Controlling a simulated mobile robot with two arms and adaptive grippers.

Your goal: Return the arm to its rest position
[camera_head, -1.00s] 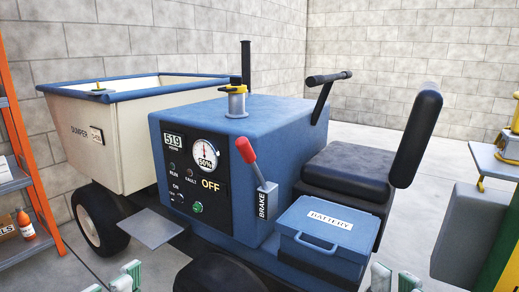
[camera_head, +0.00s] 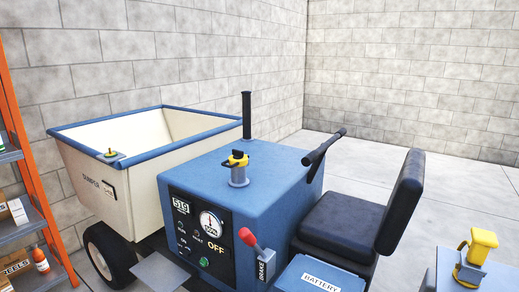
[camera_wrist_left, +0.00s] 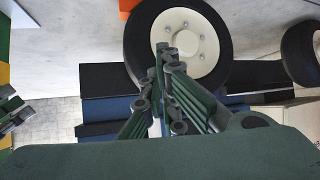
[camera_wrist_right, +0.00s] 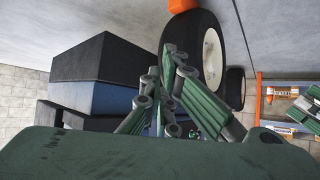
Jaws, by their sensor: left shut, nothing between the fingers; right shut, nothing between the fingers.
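My left gripper (camera_wrist_left: 165,55) shows in the left wrist view with its green fingers drawn together and nothing between them. A dark wheel with a pale hub (camera_wrist_left: 190,45) lies beyond its tips, apart from them as far as I can tell. My right gripper (camera_wrist_right: 168,55) shows in the right wrist view, also shut and empty. A dark seat shape (camera_wrist_right: 105,65) and a wheel (camera_wrist_right: 212,55) are beyond it. Neither gripper is in the head view. Part of another green gripper shows at the left edge of the left wrist view.
A blue dumper (camera_head: 230,200) with a cream skip (camera_head: 95,190), black seat (camera_head: 345,225) and red-knobbed brake lever (camera_head: 250,240) fills the middle. A blue battery box (camera_head: 310,275) sits low in front. An orange-framed shelf (camera_head: 30,200) stands left, a yellow-topped unit (camera_head: 475,255) right.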

